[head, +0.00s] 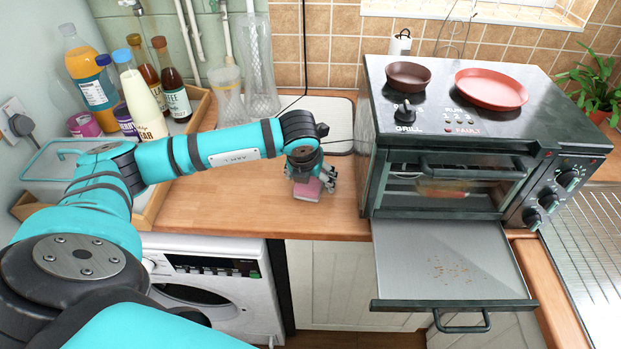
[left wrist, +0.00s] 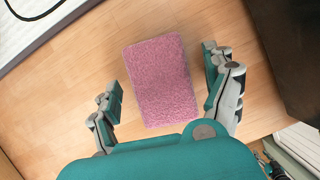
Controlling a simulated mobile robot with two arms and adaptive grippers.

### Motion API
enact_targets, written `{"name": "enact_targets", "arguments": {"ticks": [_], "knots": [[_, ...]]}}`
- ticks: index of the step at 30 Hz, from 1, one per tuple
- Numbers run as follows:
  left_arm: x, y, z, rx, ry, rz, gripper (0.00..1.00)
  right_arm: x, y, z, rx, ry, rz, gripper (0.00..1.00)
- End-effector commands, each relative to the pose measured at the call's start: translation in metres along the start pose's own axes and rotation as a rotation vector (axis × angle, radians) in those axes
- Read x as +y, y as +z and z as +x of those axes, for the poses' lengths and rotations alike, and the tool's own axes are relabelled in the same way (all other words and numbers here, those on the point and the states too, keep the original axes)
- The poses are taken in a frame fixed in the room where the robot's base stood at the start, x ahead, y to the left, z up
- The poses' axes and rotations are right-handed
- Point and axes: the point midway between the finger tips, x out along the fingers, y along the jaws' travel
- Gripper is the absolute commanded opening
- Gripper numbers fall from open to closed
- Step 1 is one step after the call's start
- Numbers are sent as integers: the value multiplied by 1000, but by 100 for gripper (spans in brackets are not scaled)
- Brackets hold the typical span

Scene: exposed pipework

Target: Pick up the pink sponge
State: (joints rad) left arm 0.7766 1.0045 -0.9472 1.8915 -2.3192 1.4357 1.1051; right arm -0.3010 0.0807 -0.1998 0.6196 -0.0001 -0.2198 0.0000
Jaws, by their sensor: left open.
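In the left wrist view the left gripper (left wrist: 163,82) is open, with one finger on each side of the sponge and a gap on both sides. My right gripper is in neither view.
A pale board (head: 327,112) lies behind the sponge. A wooden tray (head: 148,215) with several bottles is at the left. The counter (head: 235,210) left of the sponge is clear.

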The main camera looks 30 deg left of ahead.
Motion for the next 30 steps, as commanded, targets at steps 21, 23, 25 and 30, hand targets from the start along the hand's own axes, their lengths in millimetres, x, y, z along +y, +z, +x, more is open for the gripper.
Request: {"name": "enact_targets", "arguments": {"ticks": [21, 23, 25, 30], "knots": [[0, -1, 4, 0, -1, 1, 85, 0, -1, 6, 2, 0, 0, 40], [0, -1, 4, 0, -1, 1, 85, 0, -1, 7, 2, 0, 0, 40], [0, -2, 4, 0, -1, 1, 85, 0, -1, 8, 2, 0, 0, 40], [0, -2, 5, 0, -1, 1, 85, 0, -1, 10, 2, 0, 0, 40]]}}
